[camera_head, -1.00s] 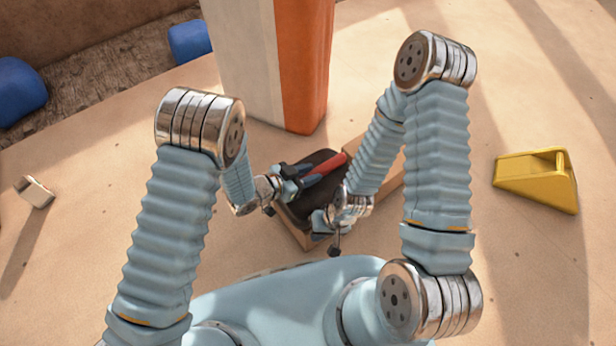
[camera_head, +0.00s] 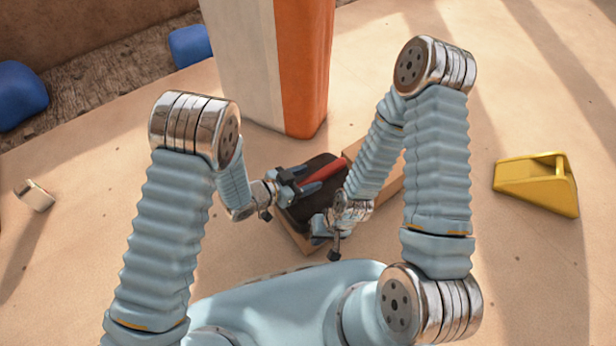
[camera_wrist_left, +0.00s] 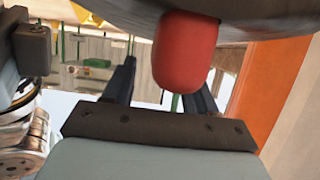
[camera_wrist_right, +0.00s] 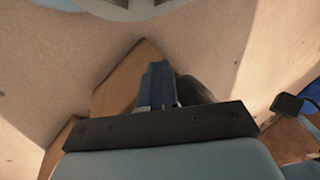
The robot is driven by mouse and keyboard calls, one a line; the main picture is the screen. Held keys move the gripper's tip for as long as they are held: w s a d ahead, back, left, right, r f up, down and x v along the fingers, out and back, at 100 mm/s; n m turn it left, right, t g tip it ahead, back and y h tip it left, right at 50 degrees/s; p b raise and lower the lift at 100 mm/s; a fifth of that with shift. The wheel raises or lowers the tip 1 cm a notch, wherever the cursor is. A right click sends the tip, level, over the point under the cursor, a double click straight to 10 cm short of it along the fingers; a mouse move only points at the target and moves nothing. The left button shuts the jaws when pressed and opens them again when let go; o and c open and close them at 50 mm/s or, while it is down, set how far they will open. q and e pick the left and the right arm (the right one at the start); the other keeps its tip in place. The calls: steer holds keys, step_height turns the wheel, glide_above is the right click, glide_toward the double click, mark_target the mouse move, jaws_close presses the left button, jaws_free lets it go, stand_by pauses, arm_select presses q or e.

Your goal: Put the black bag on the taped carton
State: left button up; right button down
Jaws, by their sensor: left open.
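The black bag (camera_head: 322,165) is a dark shape with a red handle (camera_head: 325,168), low in front of me between my two arms. Brown carton surfaces (camera_head: 297,236) show under and beside it; tape cannot be made out. My left gripper (camera_head: 312,182) is open at the red handle. In the left wrist view the handle (camera_wrist_left: 185,55) shows between the spread fingers, with the dark bag (camera_wrist_left: 135,12) above. My right gripper (camera_head: 320,228) is at the bag's near side. In the right wrist view its fingers (camera_wrist_right: 157,85) are together beside the dark bag (camera_wrist_right: 192,90), with nothing visible between them.
A tall white and orange block (camera_head: 300,70) stands just behind the bag. A yellow wedge-shaped thing (camera_head: 540,182) lies at the right, and a small pale block (camera_head: 35,195) at the left. Blue rounded things (camera_head: 20,92) lie at the far left. Open floor surrounds the cartons.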

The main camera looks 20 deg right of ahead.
arm_select(q)
steer(key=v, duration=1.1)
steer(key=s+a+f+n+y, duration=0.3)
steer(key=a+f+n+y, duration=0.5)
steer(key=a+f+n, duration=0.5)
steer(key=s+a+n+g, duration=0.3)
steer(key=s, duration=0.4)
steer(key=shift+s+r+g+y+p, duration=0.15)
steer(key=shift+r+g+y+p, duration=0.15)
steer(key=shift+g+y+p, duration=0.1)
steer(key=shift+a, duration=0.15)
